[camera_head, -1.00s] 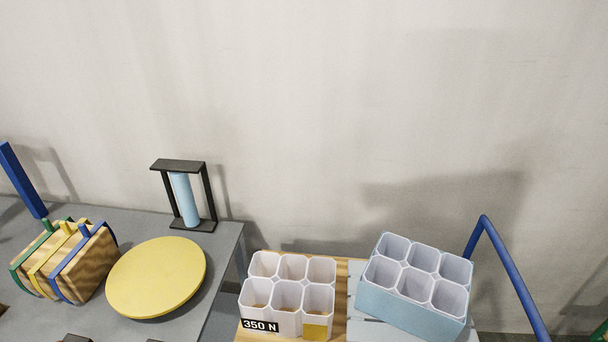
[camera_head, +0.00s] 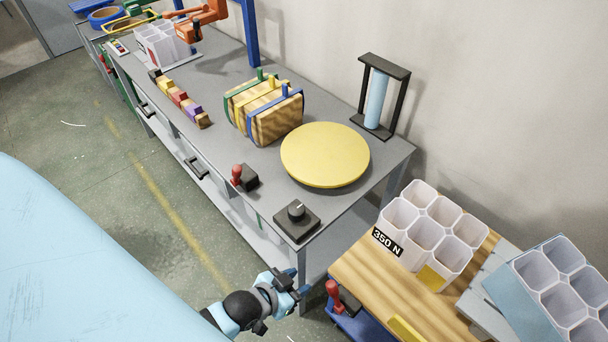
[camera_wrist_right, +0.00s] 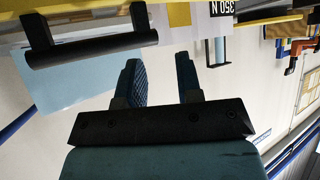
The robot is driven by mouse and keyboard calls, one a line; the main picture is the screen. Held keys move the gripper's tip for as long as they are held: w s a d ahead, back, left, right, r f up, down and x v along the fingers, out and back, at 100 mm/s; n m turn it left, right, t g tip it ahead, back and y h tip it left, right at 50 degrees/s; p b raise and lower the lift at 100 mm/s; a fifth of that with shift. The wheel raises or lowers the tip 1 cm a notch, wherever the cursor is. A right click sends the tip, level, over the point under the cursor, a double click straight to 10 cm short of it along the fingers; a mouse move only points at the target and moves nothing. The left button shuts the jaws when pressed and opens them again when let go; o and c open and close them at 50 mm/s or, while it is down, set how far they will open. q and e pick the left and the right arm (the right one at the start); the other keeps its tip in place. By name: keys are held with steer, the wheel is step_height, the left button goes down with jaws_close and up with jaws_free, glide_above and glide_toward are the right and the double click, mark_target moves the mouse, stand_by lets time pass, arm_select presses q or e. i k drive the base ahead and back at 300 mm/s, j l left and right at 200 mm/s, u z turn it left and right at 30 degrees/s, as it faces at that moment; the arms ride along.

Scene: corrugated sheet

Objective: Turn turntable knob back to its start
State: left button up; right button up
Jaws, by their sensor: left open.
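The turntable (camera_head: 325,154) is a round yellow disc on the grey workbench, in the head view. The knob (camera_head: 296,210) is black with a light pointer mark and sits on a dark square base at the bench's near right corner. My left gripper (camera_head: 296,281) is open and empty, below and in front of that corner, apart from the knob. My right gripper (camera_wrist_right: 159,78) shows only in its wrist view, with its two fingers apart and nothing between them.
A red-handled switch (camera_head: 240,177) stands left of the knob. Strapped wooden blocks (camera_head: 265,108) and a black frame with a blue cylinder (camera_head: 379,98) stand by the turntable. A white cell box (camera_head: 430,235) sits on the wooden top at the right.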

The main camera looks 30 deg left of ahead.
mark_target(295, 210)
steer(key=u, duration=1.05)
steer(key=k+j, duration=0.05)
